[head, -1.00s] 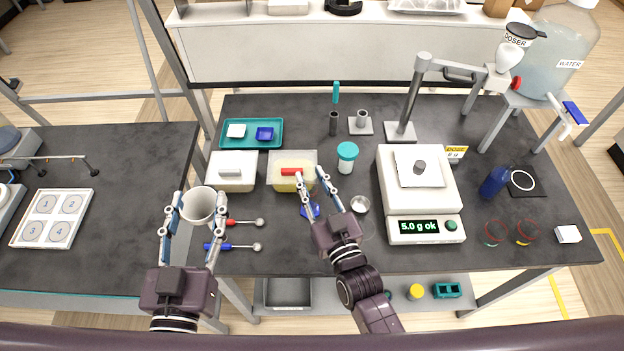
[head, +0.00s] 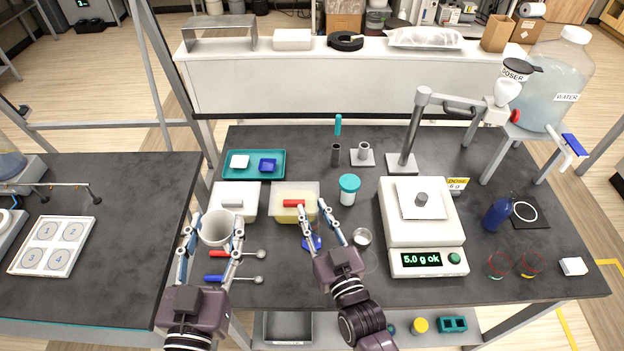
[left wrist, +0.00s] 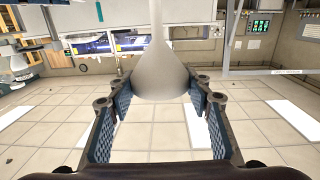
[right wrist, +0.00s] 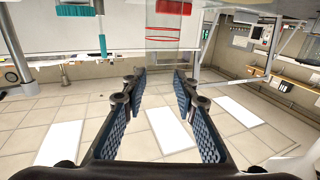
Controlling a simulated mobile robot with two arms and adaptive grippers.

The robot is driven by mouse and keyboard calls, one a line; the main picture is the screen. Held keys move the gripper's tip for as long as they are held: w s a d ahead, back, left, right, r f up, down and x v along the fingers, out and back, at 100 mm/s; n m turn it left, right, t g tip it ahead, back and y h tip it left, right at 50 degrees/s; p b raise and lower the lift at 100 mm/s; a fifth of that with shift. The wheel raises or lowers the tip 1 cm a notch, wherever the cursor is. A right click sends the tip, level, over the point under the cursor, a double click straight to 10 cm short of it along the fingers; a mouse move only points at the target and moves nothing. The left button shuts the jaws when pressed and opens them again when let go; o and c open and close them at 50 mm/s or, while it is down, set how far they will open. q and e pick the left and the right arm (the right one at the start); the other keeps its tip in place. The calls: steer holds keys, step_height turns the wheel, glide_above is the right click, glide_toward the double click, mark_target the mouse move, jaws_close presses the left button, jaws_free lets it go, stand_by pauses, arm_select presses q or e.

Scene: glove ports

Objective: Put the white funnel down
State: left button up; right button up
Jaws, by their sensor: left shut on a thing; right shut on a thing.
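The white funnel (head: 216,228) is between the fingers of my left gripper (head: 211,234), which is shut on it. It is held mouth up at the left front of the dark bench, close to the white-lidded box. In the upside-down left wrist view the funnel (left wrist: 162,70) sits between both finger pads, its narrow stem pointing to the picture's top. My right gripper (head: 316,210) is in front of the yellow box. In the right wrist view a clear vessel with red rings (right wrist: 165,38) shows beyond its fingers; it is barely visible in the head view.
A white-lidded box (head: 234,200) and a yellow box with a red handle (head: 293,203) stand behind the grippers. Red and blue spoons (head: 225,279) lie in front. A teal-capped jar (head: 348,190) and a scale (head: 425,255) are to the right. A gap separates the left table (head: 110,200).

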arm_select(q)
steer(key=w+d+r+m+g+h, duration=0.15)
steer(key=w+d+m+h, duration=0.35)
steer(key=w+d, duration=0.95)
arm_select(e)
steer(key=shift+f, duration=0.1)
arm_select(q)
step_height(320, 180, down, 9)
steer(key=s+d+n+h, duration=0.1)
steer(key=d, duration=0.1)
steer(key=shift+s+f, duration=0.15)
steer(key=shift+s, duration=0.2)
steer(key=o, duration=0.8)
steer(key=v, duration=1.2)
